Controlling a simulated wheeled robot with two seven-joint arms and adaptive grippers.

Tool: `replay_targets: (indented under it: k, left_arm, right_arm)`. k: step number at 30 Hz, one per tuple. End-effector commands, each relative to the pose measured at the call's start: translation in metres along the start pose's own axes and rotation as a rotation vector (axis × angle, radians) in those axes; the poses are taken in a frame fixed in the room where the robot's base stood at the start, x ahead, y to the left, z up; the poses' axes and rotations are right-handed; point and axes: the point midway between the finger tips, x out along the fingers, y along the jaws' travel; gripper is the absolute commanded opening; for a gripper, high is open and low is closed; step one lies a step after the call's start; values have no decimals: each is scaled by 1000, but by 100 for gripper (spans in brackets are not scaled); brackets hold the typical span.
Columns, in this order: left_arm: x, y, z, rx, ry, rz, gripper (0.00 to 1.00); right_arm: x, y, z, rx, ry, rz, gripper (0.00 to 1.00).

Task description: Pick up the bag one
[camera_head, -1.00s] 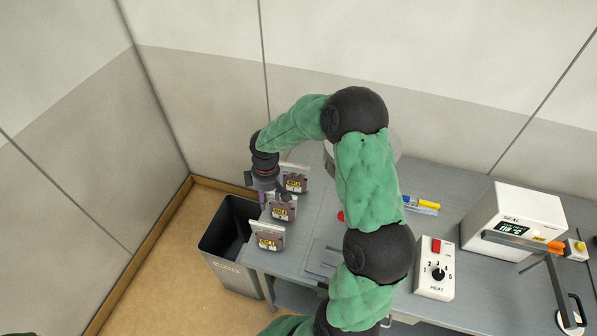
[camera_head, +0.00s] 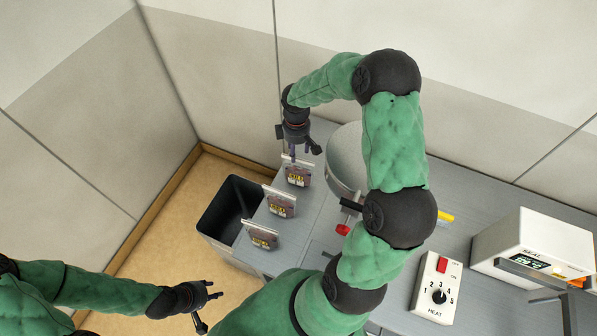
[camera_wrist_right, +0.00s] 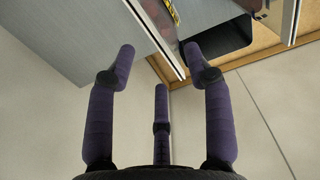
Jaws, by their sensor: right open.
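The label text is too small to read. My right gripper (camera_head: 303,150) is open and empty, just above and behind the rear bag. In the right wrist view its three purple fingers (camera_wrist_right: 158,60) are spread, with a bag's pale edge (camera_wrist_right: 152,38) beyond them. My left gripper (camera_head: 208,306) is open and empty over the floor.
A dark bin (camera_head: 228,210) stands on the floor left of the grey table (camera_head: 325,215). A heat switch box (camera_head: 436,288) and a white sealer (camera_head: 535,240) stand at the right.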

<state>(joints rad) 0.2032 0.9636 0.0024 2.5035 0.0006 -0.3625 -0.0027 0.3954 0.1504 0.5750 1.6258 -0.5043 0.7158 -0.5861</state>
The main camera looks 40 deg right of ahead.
Motion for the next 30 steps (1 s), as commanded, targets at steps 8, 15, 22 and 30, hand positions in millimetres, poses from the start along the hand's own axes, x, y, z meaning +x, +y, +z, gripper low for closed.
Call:
replay_targets:
  k: [8,15,22,30]
  left_arm:
    - [-4,2,0,1,0,0,40]
    - [-8,3,0,1,0,0,40]
    - [-8,3,0,1,0,0,40]
    - [-8,3,0,1,0,0,40]
  right_arm:
    - [21,0,3,1,-2,-3,52]
    - [52,2,6,1,-1,-2,52]
    - [60,2,5,1,1,0,52]
    - [59,2,5,1,1,0,7]
